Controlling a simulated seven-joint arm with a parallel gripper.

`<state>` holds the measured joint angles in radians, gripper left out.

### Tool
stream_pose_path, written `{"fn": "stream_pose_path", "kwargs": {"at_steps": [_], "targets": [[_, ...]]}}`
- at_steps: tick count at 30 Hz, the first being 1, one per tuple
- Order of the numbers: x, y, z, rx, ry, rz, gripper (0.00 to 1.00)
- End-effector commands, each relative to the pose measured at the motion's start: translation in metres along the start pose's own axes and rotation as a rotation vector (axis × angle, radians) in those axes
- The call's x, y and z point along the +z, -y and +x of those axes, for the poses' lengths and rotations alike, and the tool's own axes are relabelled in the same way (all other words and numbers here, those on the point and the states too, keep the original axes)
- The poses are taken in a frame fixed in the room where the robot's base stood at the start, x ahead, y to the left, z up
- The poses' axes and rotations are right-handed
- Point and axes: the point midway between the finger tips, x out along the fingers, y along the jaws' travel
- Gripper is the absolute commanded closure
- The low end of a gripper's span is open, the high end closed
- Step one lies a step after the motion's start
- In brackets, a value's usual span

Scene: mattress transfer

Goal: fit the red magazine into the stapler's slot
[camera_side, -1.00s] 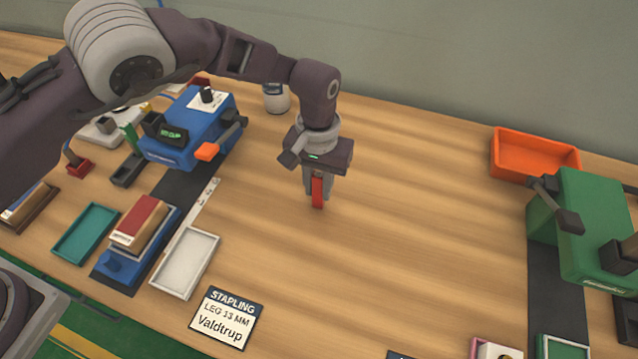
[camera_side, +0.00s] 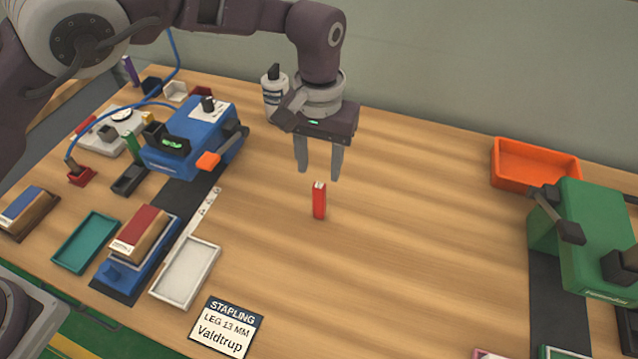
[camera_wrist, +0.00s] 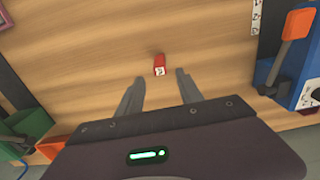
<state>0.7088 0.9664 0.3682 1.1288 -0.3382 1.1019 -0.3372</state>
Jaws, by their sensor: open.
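The red magazine (camera_side: 319,201) stands upright on bare wood near the middle of the table. In the wrist view the red magazine (camera_wrist: 159,65) shows beyond the fingertips. My gripper (camera_side: 319,176) is open and empty, above and behind the magazine in the side view and apart from it. Its two fingers also show spread in the wrist view (camera_wrist: 158,75). The blue stapler (camera_side: 190,138) stands at the left with an orange lever. A green stapler (camera_side: 592,235) stands at the right. I cannot make out a slot on either.
An orange tray (camera_side: 535,165) is at the back right. A teal tray (camera_side: 86,243), a white tray (camera_side: 186,271) and a blue fixture with a red-topped block (camera_side: 140,232) lie front left. A STAPLING card (camera_side: 227,328) lies in front. The table's middle is clear around the magazine.

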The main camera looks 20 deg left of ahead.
Motion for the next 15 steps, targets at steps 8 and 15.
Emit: {"fn": "stream_pose_path", "kwargs": {"at_steps": [8, 15], "targets": [[0.0, 0.0, -0.026, -0.001, 0.001, -0.001, 0.57], [-0.001, 0.005, -0.033, 0.007, -0.003, -0.007, 0.57]]}}
